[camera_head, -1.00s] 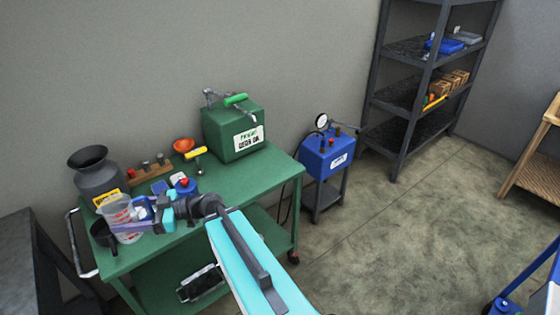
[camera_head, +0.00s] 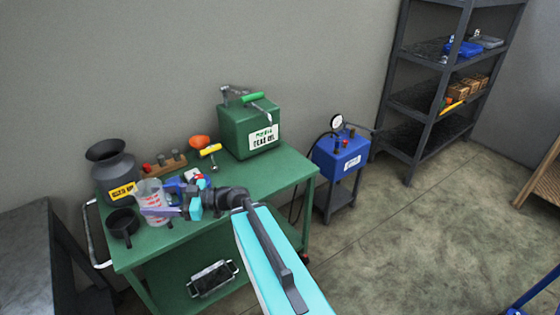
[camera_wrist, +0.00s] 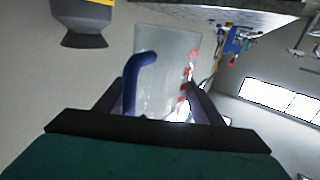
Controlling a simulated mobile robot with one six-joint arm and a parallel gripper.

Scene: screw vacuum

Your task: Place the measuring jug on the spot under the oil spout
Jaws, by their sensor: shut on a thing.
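The measuring jug (camera_head: 155,193) is clear with red markings. In the head view it is upright over the left part of the green table (camera_head: 240,187); I cannot tell whether its base touches the top. My gripper (camera_head: 165,211) is shut on the jug, partly covering its lower side. The wrist view shows the jug (camera_wrist: 172,65) between the fingers, with a bent blue handle (camera_wrist: 138,78). The green oil container (camera_head: 240,131) stands at the table's back right, with a metal spout and green lever (camera_head: 254,97) on top. No marked spot is distinguishable.
Green tabletop is bare before the oil container. A blue pump (camera_head: 341,152) stands right.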

